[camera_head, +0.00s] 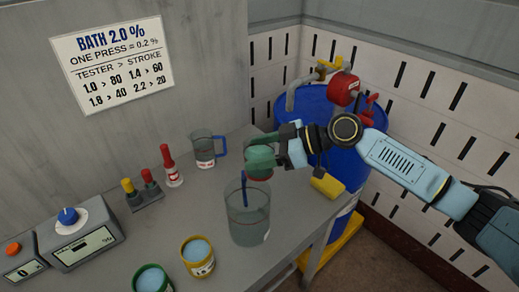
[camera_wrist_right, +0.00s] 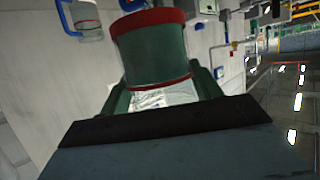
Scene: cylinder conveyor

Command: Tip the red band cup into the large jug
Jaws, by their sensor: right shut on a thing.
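My right gripper (camera_head: 277,158) is shut on the green cup with red edging (camera_head: 260,160), holding it in the air above the bench. The cup also shows in the right wrist view (camera_wrist_right: 150,58), with red at its far end and a thin red line nearer the fingers. Its exact tilt and contents are unclear. The large clear jug (camera_head: 250,222) stands on the bench just below and slightly left of the cup. A blue upright part shows at the jug's back. Liquid appears inside the jug. My left gripper is out of view.
A smaller jug with a blue handle (camera_head: 204,150) stands behind. A red-capped bottle (camera_head: 171,166), yellow-rimmed cup (camera_head: 198,257), green-rimmed cup (camera_head: 152,280) and dial box (camera_head: 82,240) are to the left.

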